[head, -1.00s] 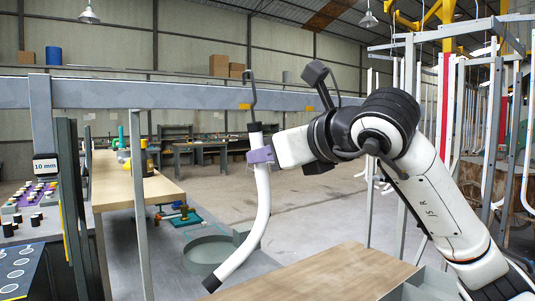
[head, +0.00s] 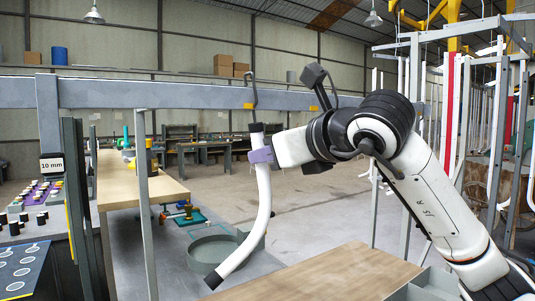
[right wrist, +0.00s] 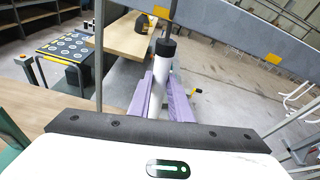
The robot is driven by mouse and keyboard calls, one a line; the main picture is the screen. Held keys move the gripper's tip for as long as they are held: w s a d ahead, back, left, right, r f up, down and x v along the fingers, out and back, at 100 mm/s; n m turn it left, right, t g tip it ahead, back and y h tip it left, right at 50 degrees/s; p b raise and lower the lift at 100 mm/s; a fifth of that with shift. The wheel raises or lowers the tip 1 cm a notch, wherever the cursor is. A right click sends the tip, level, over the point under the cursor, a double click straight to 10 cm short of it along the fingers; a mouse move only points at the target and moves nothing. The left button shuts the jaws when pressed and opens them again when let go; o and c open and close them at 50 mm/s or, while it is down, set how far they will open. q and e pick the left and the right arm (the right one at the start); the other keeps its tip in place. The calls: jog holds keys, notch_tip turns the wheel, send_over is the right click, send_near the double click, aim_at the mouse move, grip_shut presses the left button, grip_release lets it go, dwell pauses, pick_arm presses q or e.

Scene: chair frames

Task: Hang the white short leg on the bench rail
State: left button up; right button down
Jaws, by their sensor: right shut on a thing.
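The white short leg (head: 264,195) is a curved white tube with black ends, held roughly upright in the head view. My right gripper (head: 262,155), with lilac fingers, is shut on it near its upper end. In the right wrist view the leg (right wrist: 159,90) stands between the lilac fingers (right wrist: 160,100). The bench rail (head: 180,95) is a long grey beam across the head view. A dark hook (head: 253,88) with an orange tag shows at the rail, just above the leg's black top. I cannot tell whether hook and leg touch. My left gripper is not in view.
A second dark hook (head: 333,82) is partly behind my right arm. A wooden tabletop (head: 320,275) lies below at the front. Grey posts (head: 146,200) stand at left and metal racks at right.

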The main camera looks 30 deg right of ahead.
jog(key=shift+f+b, duration=1.05)
jog(key=shift+f, duration=0.05)
jog(key=c, duration=1.5)
grip_release()
jog(key=shift+c, duration=0.2)
jog(key=v, duration=0.8)
jog(key=shift+b, duration=0.45)
